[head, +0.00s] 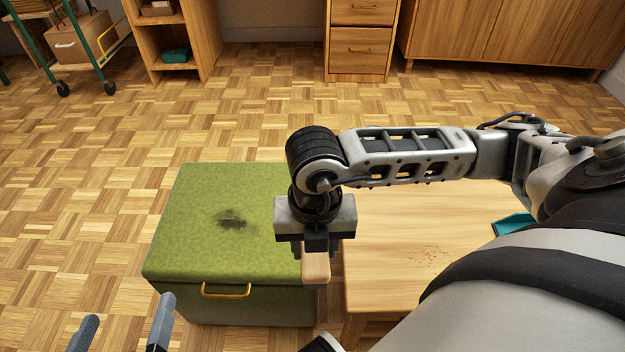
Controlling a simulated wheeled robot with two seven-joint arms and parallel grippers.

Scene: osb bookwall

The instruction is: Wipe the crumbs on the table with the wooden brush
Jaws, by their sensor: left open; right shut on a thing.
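The wooden brush (316,268) is in my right gripper (316,246), which is shut on it and points down. The brush hangs over the gap between the green box and the table (385,280); I cannot tell its exact height. Reddish-brown crumbs (428,255) lie scattered on the light wooden table, to the right of the brush and apart from it. My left gripper (122,334) is at the bottom left, open and empty, in front of the green box. My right arm hides part of the table's back and right side.
A green box (215,215) with a yellow handle and a dark smudge (232,220) stands left of the table. A teal object (514,224) lies at the table's right, partly hidden by my arm. A drawer unit (360,40), shelf and trolley stand behind. Open floor lies left.

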